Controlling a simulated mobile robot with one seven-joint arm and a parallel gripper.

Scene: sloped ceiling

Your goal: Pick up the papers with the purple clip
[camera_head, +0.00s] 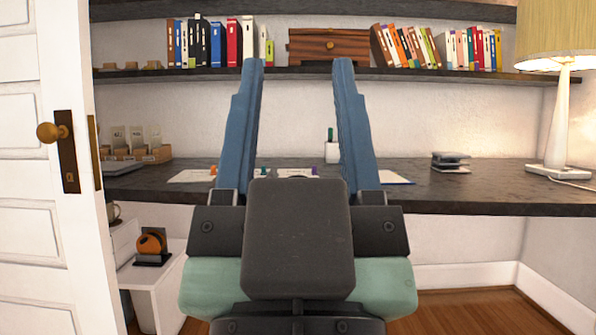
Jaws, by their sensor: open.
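My gripper (298,66) is raised in front of the camera, its two blue fingers wide apart with nothing between them. Beyond it, several white papers lie on the dark desk. A small purple spot that looks like the purple clip (315,171) shows between the fingers, near the right finger. The papers under it are mostly hidden by my gripper. Another sheet (190,176) lies left of the left finger, with an orange clip (213,170) at its right end. A further sheet (396,178) shows right of the right finger.
The desk (480,185) runs along the wall, with a lamp (557,120) and a dark stapler-like item (451,162) at right. A small green-and-white bottle (331,150) stands behind the papers. A bookshelf (420,75) hangs above. A white door (50,230) fills the left.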

